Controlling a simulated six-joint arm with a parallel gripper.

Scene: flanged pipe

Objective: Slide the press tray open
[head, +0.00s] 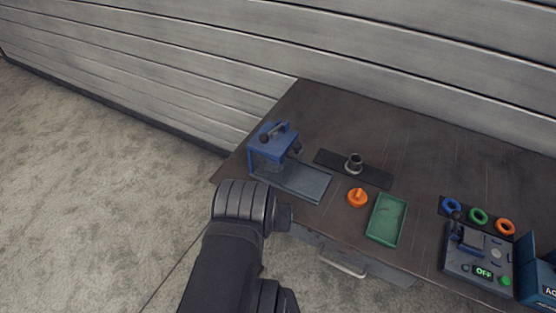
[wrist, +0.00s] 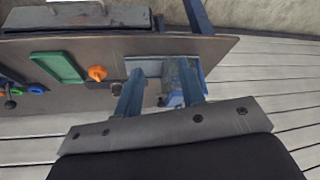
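The blue press (head: 273,142) stands at the left end of the dark table in the head view, with a dark lever on top. A flat grey-blue plate, seemingly the press tray (head: 308,181), reaches from its foot to the right; I cannot tell how far it is slid out. In the wrist view the press (wrist: 172,84) and plate (wrist: 145,66) show beyond and between my fingers, partly hidden by them. My gripper (wrist: 161,88) is open, with nothing visible held between its two blue fingers. In the head view my arm hides the gripper.
An orange knobbed piece (head: 357,198), a green tray (head: 387,219) and a dark strip (head: 335,165) with a grey flanged pipe (head: 354,163) lie right of the press. A drawer handle (head: 343,265) juts from the table front.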

